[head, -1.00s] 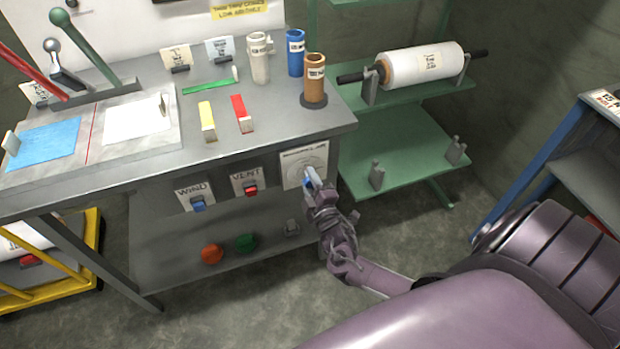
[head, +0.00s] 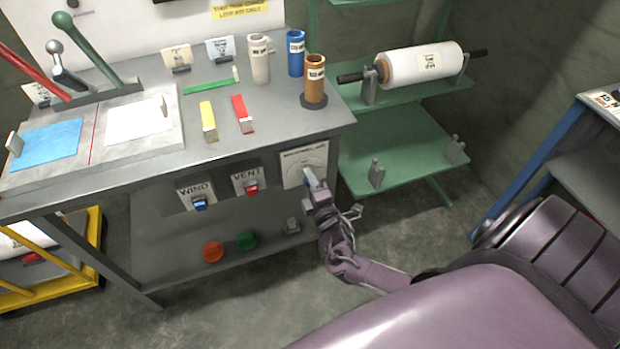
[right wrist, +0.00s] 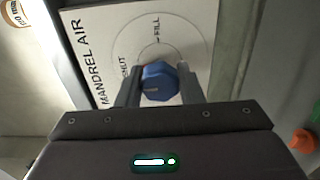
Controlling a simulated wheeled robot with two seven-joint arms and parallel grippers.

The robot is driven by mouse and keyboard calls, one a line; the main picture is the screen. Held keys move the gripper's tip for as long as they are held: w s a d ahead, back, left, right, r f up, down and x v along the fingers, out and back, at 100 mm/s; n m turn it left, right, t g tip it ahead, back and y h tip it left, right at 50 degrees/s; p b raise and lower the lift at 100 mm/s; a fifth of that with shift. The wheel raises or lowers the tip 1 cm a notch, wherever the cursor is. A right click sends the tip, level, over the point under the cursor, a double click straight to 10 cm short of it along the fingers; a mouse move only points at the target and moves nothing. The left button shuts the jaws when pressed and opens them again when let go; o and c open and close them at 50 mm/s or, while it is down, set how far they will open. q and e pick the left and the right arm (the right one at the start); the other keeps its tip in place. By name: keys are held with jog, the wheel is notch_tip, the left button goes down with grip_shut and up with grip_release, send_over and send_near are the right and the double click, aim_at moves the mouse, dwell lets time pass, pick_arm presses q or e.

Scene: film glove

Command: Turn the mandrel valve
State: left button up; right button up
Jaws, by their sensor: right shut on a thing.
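The mandrel valve is a blue knob (right wrist: 158,82) on a white plate (right wrist: 195,30) marked MANDREL AIR, with SHUT and FILL printed around a dial ring. In the head view the plate (head: 303,160) is on the front of the workbench at its right end. My right gripper (head: 311,182) is at the plate. In the right wrist view its two fingers (right wrist: 160,90) are on either side of the knob, shut on it. In the head view the gripper hides most of the knob. My left gripper is not in view.
WIND (head: 198,195) and VENT (head: 250,182) switches are left of the plate on the bench front. A lower shelf (head: 180,262) holds an orange knob (head: 212,252) and a green knob (head: 246,241). A green rack (head: 405,150) with a film roll (head: 425,64) stands to the right.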

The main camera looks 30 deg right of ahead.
jog(key=o, duration=1)
jog(key=shift+c, duration=0.2)
jog(key=v, duration=0.7)
jog(key=shift+s, duration=0.4)
jog(key=shift+a, duration=0.1)
